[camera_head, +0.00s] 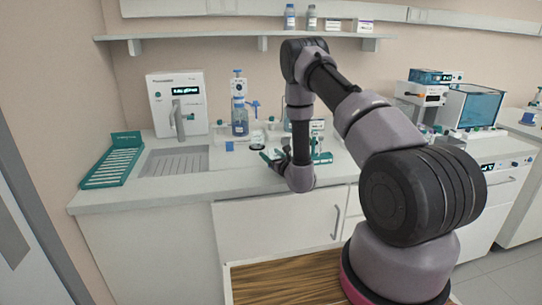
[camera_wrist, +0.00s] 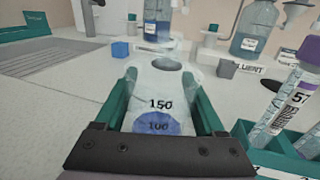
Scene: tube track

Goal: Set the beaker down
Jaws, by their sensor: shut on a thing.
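The beaker (camera_wrist: 158,95) is a clear vessel with 150 and 100 marks and some blue liquid low in it. It stands between the two green fingers of my gripper (camera_wrist: 163,82) in the wrist view, and they are shut on its sides. Its round mouth faces up and away from the camera. Its base is hidden, so I cannot tell whether it touches the bench. In the head view my gripper (camera_head: 274,158) is low over the worktop (camera_head: 235,181), near its front middle, and the beaker cannot be made out clearly.
A green tube rack (camera_wrist: 270,146) with labelled tubes (camera_wrist: 295,97) is close on the right. A blue cube (camera_wrist: 120,49), a grey cube (camera_wrist: 225,69) and a label plate (camera_wrist: 248,67) lie beyond. Bottles (camera_wrist: 255,28) stand behind. Worktop left of the beaker is bare towards the sink (camera_head: 175,162).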

